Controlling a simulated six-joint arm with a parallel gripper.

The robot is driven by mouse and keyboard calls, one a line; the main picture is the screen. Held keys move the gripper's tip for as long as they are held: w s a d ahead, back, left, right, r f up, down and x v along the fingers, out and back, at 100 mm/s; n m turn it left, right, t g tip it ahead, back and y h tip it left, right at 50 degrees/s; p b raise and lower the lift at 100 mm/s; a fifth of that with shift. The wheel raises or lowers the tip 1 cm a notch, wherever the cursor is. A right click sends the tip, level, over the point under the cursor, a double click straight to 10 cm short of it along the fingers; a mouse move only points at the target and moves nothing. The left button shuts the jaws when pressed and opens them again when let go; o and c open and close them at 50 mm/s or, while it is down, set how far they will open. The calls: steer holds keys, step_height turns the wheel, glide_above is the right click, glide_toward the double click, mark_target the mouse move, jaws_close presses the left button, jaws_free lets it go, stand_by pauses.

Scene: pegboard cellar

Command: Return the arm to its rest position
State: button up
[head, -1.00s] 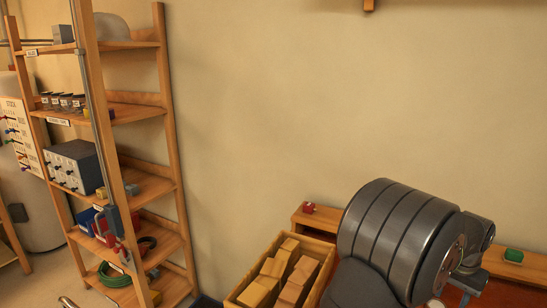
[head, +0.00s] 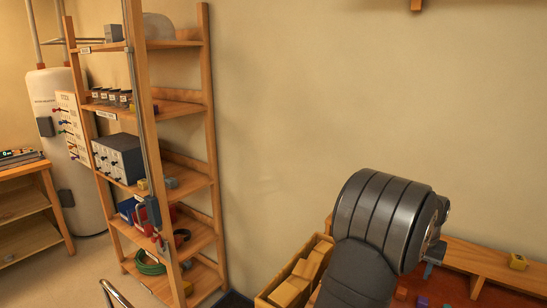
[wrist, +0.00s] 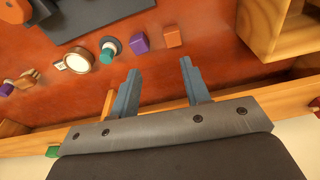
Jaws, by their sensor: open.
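My arm rises from the bottom of the head view, with my gripper (head: 430,270) partly hidden behind its dark rounded link. In the wrist view my gripper (wrist: 160,67) is open, its two grey-blue fingers apart with nothing between them. The fingers point over the red-brown worktop (wrist: 60,115) and appear above it, clear of the loose items. A wooden ledge (head: 480,262) runs along the wall behind my gripper.
On the worktop are an orange cube (wrist: 172,36), a purple block (wrist: 140,42) and a round cream-faced item (wrist: 78,61). A wooden crate (head: 262,299) holds several wooden blocks. A tall shelf (head: 190,110) stands left.

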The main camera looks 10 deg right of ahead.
steer(key=w+a+n, duration=0.1)
steer(key=w+a, duration=0.4)
steer(key=w+a+n, duration=0.2)
steer(key=w+a, duration=0.4)
steer(key=w+a+n, duration=0.1)
steer(key=w+a, duration=0.4)
steer(key=shift+w+a+r+y, duration=0.1)
steer(key=shift+w+a+y, duration=0.2)
steer(key=shift+w, duration=0.1)
steer(key=w+a+n, duration=0.1)
steer(key=w+a, duration=0.1)
steer(key=a, duration=0.4)
steer(key=w+a+f+n, duration=0.1)
steer(key=w+a+n, duration=0.1)
steer(key=a, duration=0.5)
steer(key=shift+w+f+t, duration=0.3)
steer(key=shift+w, duration=0.45)
